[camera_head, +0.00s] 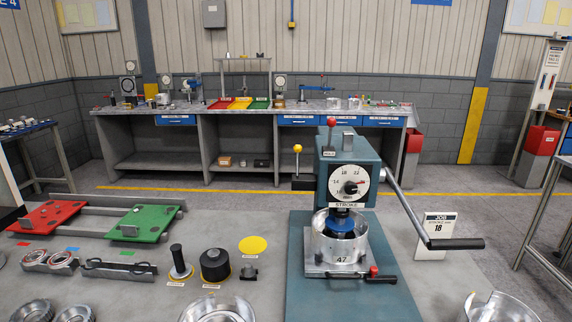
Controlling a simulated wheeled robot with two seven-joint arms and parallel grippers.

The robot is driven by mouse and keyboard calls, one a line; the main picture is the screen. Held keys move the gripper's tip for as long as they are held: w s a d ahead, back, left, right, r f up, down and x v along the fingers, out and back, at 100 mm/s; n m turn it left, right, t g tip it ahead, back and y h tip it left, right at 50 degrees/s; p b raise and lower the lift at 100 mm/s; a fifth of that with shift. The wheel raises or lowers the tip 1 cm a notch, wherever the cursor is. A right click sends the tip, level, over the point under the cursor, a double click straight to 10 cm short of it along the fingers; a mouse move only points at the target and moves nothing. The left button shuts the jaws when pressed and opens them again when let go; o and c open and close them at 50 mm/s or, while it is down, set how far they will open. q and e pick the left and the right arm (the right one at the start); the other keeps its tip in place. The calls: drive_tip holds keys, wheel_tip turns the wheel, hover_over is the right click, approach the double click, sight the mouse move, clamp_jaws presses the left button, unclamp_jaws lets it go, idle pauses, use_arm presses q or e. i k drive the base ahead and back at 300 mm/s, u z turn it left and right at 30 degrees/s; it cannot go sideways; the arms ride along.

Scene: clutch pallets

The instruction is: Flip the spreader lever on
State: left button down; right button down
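A teal press-like machine (348,165) stands on a teal base plate (300,290) right of the middle. It carries several levers, and I cannot read which is the spreader lever. An upright lever with a red knob (331,122) stands on top. A lever with a yellow knob (298,149) stands upright at its left side. A long crank arm with a black grip (458,244) slopes down to the right. A small red-knobbed black handle (374,272) is at the foot. A metal drum (340,245) marked 47 sits under the head. Neither gripper is in view.
A white job card (436,236) reading 18 stands right of the machine. Red (46,217) and green (144,223) pallets lie at left. A black post (178,262) and a black cylinder (215,265) stand nearer. A workbench (250,118) is behind.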

sight(298, 148)
drive_tip(key=k, duration=0.8)
drive_tip(key=u, duration=0.55)
drive_tip(key=i, duration=0.55)
drive_tip(key=u, duration=0.7)
drive_tip(key=i, duration=1.2)
drive_tip(key=z, duration=0.6)
